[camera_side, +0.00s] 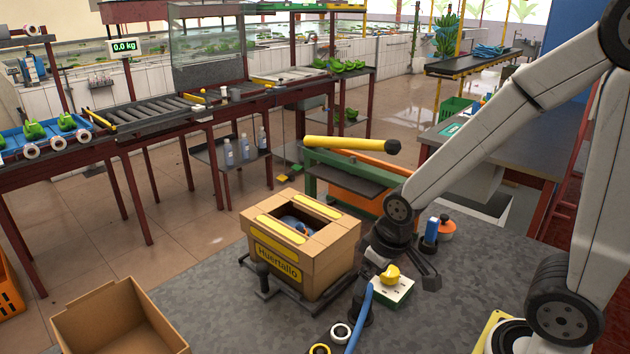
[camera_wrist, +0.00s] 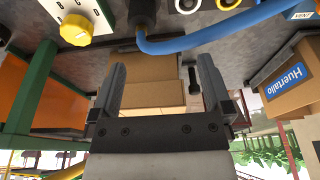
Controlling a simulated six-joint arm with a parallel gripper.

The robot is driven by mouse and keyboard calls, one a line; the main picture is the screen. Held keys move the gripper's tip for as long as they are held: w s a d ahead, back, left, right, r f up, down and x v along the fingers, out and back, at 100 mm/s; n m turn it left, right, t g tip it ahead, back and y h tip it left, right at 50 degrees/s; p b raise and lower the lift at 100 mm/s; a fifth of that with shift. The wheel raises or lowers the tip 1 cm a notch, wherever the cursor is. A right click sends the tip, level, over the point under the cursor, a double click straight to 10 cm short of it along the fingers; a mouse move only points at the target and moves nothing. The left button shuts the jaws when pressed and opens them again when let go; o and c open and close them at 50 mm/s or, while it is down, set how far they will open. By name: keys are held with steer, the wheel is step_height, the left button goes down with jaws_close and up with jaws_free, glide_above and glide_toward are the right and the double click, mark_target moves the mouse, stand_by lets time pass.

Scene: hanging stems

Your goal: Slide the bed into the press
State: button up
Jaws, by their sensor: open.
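A cardboard box (camera_side: 320,258) with yellow bands on its top sits on a low black bed (camera_side: 280,306) on the grey surface. A short black post (camera_side: 263,272) stands at the bed's near left side; a dark post (camera_wrist: 193,80) also shows in the wrist view. The press seems to be the green frame (camera_side: 311,180) with a yellow bar behind the box; I cannot be sure. My gripper (camera_side: 402,266) is right of the box, pointing down, apart from it. In the wrist view my gripper (camera_wrist: 162,65) is open and empty, with cardboard (camera_wrist: 150,92) beyond the fingers.
A control box with a yellow knob (camera_side: 390,273) stands close by my gripper. A blue hose (camera_side: 359,315) runs near it. An open empty carton (camera_side: 120,325) is at the lower left. A roller conveyor (camera_side: 150,108) stands behind. Grey surface left of the bed is clear.

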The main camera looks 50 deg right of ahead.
steer(key=c, duration=0.6)
steer(key=shift+r, duration=0.45)
steer(key=c, duration=0.7)
steer(key=shift+w+v, duration=0.2)
steer(key=shift+v, duration=0.75)
steer(key=shift+w+v, duration=0.25)
steer(key=shift+v, duration=0.75)
jaws_close()
steer(key=w+a+n+t+h, duration=0.1)
steer(key=w+a+n+h, duration=0.7)
steer(key=w+a+n, duration=1.3)
steer(key=s+d+f+n, duration=0.1)
steer(key=s+f+n, duration=0.1)
steer(key=f, duration=0.7)
steer(key=shift+s, duration=0.65)
